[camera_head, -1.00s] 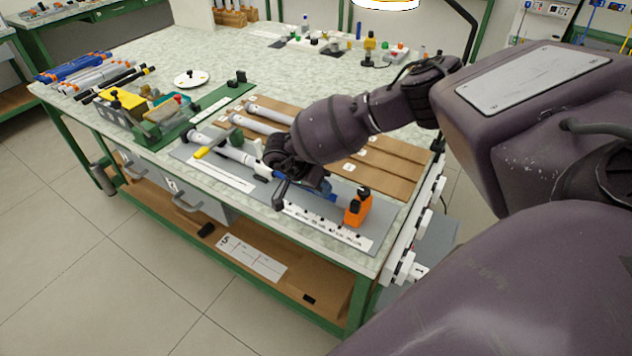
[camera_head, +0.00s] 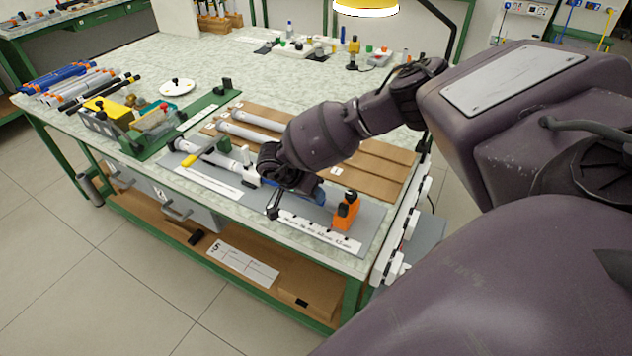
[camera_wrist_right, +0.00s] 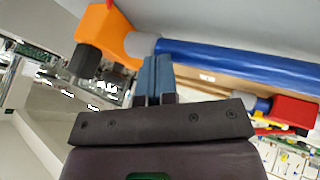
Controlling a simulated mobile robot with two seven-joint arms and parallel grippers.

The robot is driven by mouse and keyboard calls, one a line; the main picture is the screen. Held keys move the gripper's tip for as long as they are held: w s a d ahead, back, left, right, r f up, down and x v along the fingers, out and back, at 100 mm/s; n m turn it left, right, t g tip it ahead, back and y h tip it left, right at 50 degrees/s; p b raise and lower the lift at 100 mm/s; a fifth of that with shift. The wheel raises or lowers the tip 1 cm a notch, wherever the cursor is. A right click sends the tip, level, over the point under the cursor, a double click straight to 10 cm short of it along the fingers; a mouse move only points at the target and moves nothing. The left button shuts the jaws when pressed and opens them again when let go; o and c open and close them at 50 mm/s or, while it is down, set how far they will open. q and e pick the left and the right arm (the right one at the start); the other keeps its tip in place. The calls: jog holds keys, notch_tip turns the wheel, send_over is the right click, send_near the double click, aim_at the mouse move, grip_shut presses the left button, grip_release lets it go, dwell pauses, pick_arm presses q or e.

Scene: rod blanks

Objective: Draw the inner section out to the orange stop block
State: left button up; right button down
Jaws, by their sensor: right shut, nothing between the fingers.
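A long telescoping tube lies in a fixture on the bench. Its pale outer section (camera_head: 222,160) is at the left, beside a yellow-handled clamp (camera_head: 189,160). The blue inner section (camera_wrist_right: 240,63) runs toward the orange stop block (camera_head: 346,210). In the right wrist view its grey end (camera_wrist_right: 143,45) is at the orange block (camera_wrist_right: 103,28), touching or very close; I cannot tell which. My right gripper (camera_head: 283,190) is over the fixture and hides part of the tube. Its fingers (camera_wrist_right: 156,78) are shut and empty, beside the blue section near its grey end.
A printed scale strip (camera_head: 315,231) lies along the fixture's front. Brown racks (camera_head: 370,165) lie behind it. A green tray (camera_head: 205,108) with bins and spare rods (camera_head: 70,85) are at the left.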

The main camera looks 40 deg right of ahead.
jog(key=v, duration=1)
jog(key=shift+a+r, duration=0.25)
jog(key=shift+w, duration=0.15)
